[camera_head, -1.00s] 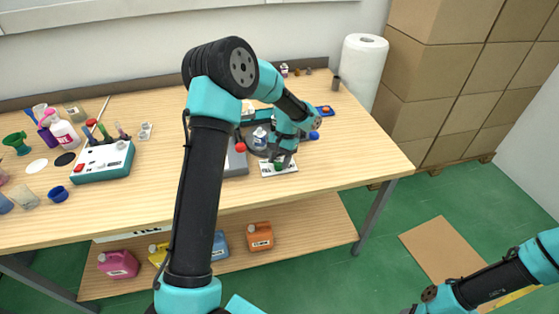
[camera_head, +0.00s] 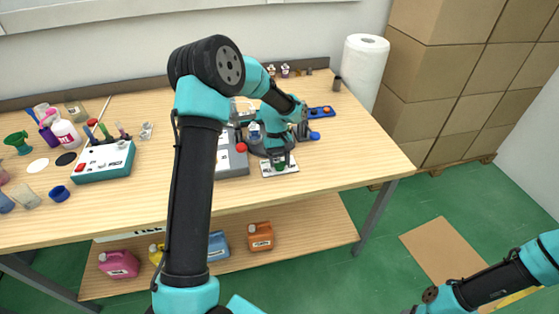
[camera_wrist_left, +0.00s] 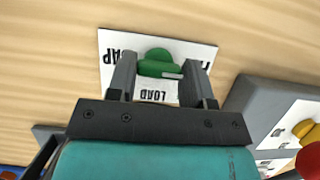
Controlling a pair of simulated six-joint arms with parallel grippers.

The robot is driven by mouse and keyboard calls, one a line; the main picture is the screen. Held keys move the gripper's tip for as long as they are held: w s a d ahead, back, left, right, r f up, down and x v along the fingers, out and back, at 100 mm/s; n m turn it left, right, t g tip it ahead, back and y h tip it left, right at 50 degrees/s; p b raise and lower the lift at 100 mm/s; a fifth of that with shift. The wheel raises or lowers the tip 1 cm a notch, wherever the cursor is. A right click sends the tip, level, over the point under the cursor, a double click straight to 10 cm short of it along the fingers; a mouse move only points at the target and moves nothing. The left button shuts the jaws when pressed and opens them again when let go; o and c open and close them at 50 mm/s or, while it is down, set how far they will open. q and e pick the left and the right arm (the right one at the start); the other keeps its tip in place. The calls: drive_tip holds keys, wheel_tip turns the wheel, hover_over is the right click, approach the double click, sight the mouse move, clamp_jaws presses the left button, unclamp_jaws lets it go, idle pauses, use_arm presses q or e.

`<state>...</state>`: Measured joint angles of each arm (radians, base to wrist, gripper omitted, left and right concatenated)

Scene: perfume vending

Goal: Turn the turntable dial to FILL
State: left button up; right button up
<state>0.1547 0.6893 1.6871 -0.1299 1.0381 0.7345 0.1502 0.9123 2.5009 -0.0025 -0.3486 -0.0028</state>
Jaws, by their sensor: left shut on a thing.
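The green dial (camera_head: 279,165) sits on a white label plate (camera_head: 292,169) near the table's front edge. In the left wrist view the dial (camera_wrist_left: 158,62) lies between the two fingers of my left gripper (camera_wrist_left: 162,75), which is shut on it. A white mark on the dial points to the right side of that view. The plate (camera_wrist_left: 203,52) reads LOAD nearest the gripper and CAP at left; the word at right is partly hidden by a finger. My right arm shows at the lower right of the head view, but its gripper is out of frame.
A grey control box (camera_head: 234,160) with a red knob stands just left of the dial. A blue tray (camera_head: 319,112) lies behind on the right. A white and teal device (camera_head: 104,163) and several bottles stand at left. The table's right front is clear.

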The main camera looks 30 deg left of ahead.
idle(0.5)
use_arm(q)
drive_tip(key=o, duration=0.9)
drive_tip(key=v, duration=1.7)
drive_tip(key=shift+r, duration=0.25)
drive_tip(key=shift+s, duration=0.1)
